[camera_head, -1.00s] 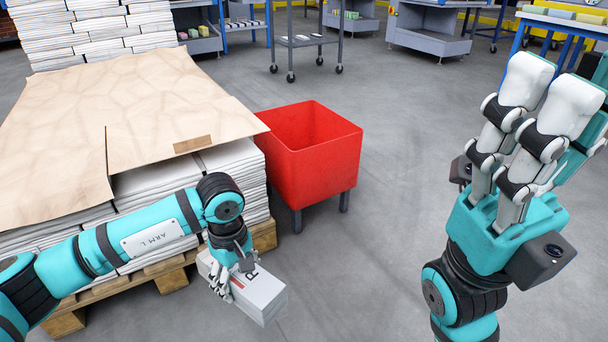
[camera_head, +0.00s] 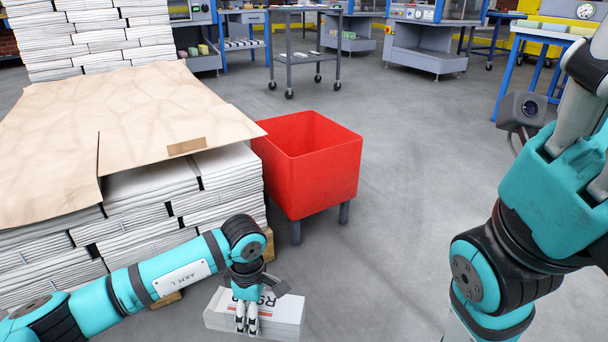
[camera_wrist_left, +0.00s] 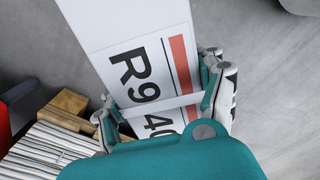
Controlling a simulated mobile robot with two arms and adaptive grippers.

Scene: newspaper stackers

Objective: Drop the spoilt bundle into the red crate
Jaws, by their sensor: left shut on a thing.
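The bundle (camera_head: 281,308) is a white block of paper with a label of black characters and a red stripe. My left gripper (camera_head: 246,322) is shut on it and holds it low in front of the crate, near the bottom of the head view. In the left wrist view the bundle (camera_wrist_left: 115,22) sits between the two finger sides and reads "R9" and "40". The red crate (camera_head: 325,187) stands on legs beyond the bundle, open at the top; its bottom is hidden. My right gripper (camera_head: 590,115) is raised at the right edge, partly cut off, so its opening is unclear.
A pallet of stacked newspapers (camera_head: 232,168) under a brown paper sheet (camera_head: 150,110) stands left of the crate, close to it. A grey wheeled cart (camera_head: 305,55) stands behind. The floor (camera_head: 420,160) right of the crate is clear.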

